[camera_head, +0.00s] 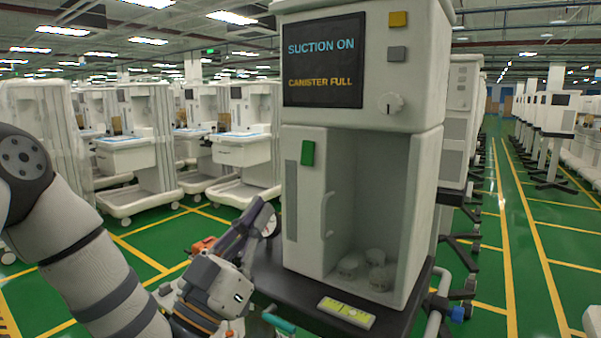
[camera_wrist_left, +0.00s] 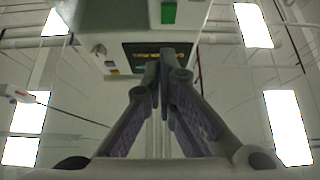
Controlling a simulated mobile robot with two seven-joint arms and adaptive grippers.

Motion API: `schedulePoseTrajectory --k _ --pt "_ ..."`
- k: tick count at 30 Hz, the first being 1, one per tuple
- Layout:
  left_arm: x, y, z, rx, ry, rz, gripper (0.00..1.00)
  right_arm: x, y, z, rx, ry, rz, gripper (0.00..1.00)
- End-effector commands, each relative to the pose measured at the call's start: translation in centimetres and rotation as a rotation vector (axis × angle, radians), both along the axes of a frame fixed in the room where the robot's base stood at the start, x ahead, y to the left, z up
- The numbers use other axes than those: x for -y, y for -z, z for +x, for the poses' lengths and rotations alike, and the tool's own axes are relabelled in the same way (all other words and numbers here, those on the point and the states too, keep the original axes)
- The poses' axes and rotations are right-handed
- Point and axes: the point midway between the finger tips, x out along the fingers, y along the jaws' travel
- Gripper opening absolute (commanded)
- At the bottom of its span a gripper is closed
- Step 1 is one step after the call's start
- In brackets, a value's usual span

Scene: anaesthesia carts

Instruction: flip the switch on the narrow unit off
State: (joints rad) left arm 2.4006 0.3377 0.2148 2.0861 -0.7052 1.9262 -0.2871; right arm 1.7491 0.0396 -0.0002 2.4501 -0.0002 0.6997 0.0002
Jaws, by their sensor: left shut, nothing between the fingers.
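The narrow unit (camera_head: 360,133) is a tall pale cabinet in the middle of the head view. Its screen (camera_head: 323,62) reads "SUCTION ON" and "CANISTER FULL". A green switch (camera_head: 308,153) sits high on its left front panel, below the screen; it also shows in the left wrist view (camera_wrist_left: 168,12). My left gripper (camera_head: 262,208) is shut and empty, pointing up, lower left of the switch and apart from it. In the left wrist view its fingertips (camera_wrist_left: 167,56) meet in front of the screen. My right gripper is not in view.
A yellow button (camera_head: 398,19), a grey button (camera_head: 397,54) and a round knob (camera_head: 390,103) are on the upper front. Pale canisters (camera_head: 381,278) stand in the open bay. Other carts (camera_head: 247,150) stand behind.

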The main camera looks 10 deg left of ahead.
Motion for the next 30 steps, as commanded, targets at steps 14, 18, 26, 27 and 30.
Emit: schedulePoseTrajectory --k 14,18,26,27,30 --pt "3.2 -4.8 7.8 -0.003 0.001 0.0 0.0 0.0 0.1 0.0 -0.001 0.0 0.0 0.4" --pt "3.8 -4.4 9.5 -0.004 0.0 -0.001 0.0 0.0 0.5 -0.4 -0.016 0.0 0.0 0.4" --pt "4.2 -4.6 10.3 -0.001 0.0 -0.001 0.0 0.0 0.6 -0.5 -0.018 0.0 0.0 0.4" --pt "4.2 -4.6 10.2 -0.001 0.0 -0.001 0.0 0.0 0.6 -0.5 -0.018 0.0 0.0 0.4" --pt "4.2 -4.6 10.2 0.001 0.001 -0.001 0.0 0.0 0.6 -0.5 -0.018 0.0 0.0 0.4"
